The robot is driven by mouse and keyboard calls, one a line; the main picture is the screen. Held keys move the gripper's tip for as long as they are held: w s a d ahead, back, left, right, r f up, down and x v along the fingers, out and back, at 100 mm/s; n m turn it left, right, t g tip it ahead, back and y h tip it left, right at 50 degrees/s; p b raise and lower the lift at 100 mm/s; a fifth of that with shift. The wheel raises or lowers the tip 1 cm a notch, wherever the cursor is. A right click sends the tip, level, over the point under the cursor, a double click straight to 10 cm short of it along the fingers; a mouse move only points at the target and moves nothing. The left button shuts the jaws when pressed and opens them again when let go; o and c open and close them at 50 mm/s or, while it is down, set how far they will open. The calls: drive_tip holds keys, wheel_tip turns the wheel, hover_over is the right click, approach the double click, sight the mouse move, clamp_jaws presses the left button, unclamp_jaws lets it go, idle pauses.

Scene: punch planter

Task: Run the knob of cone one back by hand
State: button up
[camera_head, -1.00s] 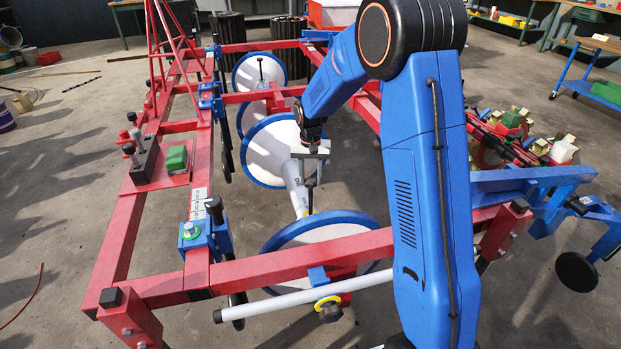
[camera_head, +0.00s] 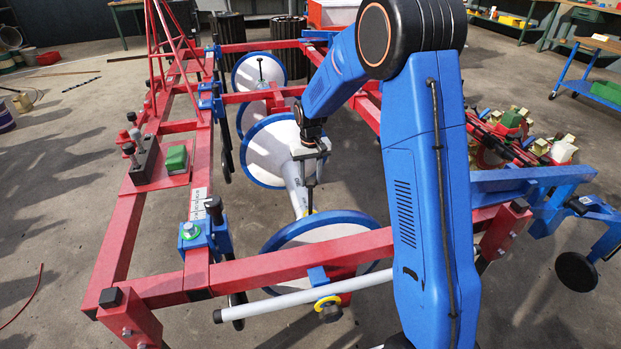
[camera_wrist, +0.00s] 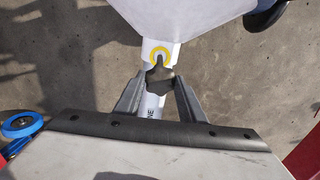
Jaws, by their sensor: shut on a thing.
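The dark knob (camera_wrist: 160,78) sits between the two fingertips of my gripper (camera_wrist: 161,84) in the wrist view, and the gripper is shut on it. A yellow ring (camera_wrist: 160,49) shows just beyond the knob on a white tube (camera_wrist: 151,108), which bears dark lettering ending in "NE". A broad white cone (camera_wrist: 190,14) flares out above. In the head view my gripper (camera_head: 311,174) points down over the white tube (camera_head: 294,190) between a blue-rimmed cone (camera_head: 262,155) and the nearer blue-rimmed cone (camera_head: 325,232). The knob is hard to make out there.
The red frame (camera_head: 260,265) surrounds the cones, with a crossbeam in front. A grey-white bar (camera_head: 290,301) runs below it. A black-handled lever block (camera_head: 143,160) and a green box (camera_head: 176,158) stand on the left beam. Open concrete floor lies to the left.

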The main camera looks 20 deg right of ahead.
drive_tip(key=o, duration=1)
drive_tip(key=shift+o, duration=0.2)
wheel_tip(320, 180, up, 17)
drive_tip(key=shift+r, duration=0.2)
wheel_tip(320, 180, up, 17)
drive_tip(key=shift+r, duration=0.2)
idle(0.4)
